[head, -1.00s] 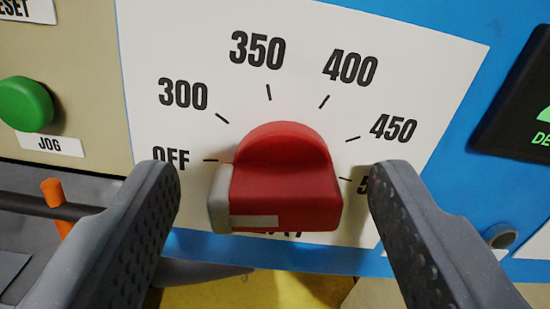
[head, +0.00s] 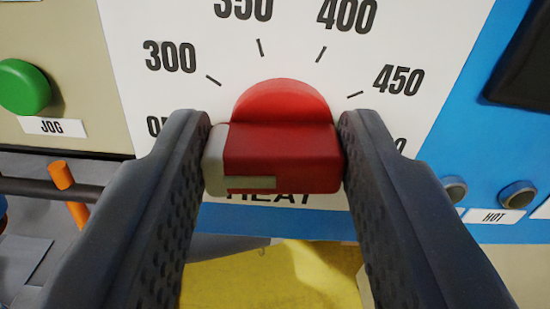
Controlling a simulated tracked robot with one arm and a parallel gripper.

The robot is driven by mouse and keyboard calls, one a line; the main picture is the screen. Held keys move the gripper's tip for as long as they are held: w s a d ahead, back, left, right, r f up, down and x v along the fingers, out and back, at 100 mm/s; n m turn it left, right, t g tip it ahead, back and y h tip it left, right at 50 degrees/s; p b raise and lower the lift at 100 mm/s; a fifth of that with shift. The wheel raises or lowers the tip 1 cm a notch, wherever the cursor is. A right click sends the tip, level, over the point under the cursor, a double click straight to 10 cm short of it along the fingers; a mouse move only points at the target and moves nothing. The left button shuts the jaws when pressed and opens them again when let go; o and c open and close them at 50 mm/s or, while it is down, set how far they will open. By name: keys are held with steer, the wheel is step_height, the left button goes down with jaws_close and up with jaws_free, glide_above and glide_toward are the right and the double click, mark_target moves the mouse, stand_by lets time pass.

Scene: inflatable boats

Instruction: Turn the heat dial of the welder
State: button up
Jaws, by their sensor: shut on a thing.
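The heat dial (head: 283,160) is a red knob with a grip bar and a pale grey end on its left. It sits on a white scale plate (head: 150,100) marked 300, 350, 400 and 450, with HEAT printed below. The grip bar lies roughly level, its pale end towards the OFF side. My gripper (head: 275,160) is shut on the dial, one dark finger on each end of the bar. The fingers hide most of the OFF mark and part of the mark below 450.
A green JOG button (head: 22,87) is on the beige panel at the left. A dark screen (head: 525,75) and two small round fittings, one (head: 517,195) above a HOT label, are on the blue panel at the right. An orange handle (head: 68,185) and a yellow surface (head: 275,278) lie below.

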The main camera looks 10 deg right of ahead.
steer(key=m+b, duration=0.2)
steer(key=m, duration=0.1)
steer(key=m+b, duration=0.2)
steer(key=m, duration=0.1)
steer(key=shift+d+f+m, duration=0.15)
steer(key=shift+m, duration=0.15)
steer(key=m+b, duration=0.2)
steer(key=m, duration=0.1)
steer(key=shift+d+f+m, duration=0.1)
steer(key=shift+d+m, duration=0.05)
steer(key=shift+m, duration=0.25)
steer(key=m+b, duration=0.3)
steer(key=shift+f+m, duration=0.2)
steer(key=shift+m, duration=0.1)
steer(key=m+b, duration=0.1)
steer(key=m, duration=0.1)
steer(key=m+b, duration=0.2)
steer(key=shift+d+f+m, duration=0.1)
steer(key=shift+d+m, duration=0.1)
steer(key=shift+m, duration=0.1)
steer(key=shift+m+b, duration=1.15)
steer(key=shift+m, duration=1.05)
steer(key=shift+f, duration=0.1)
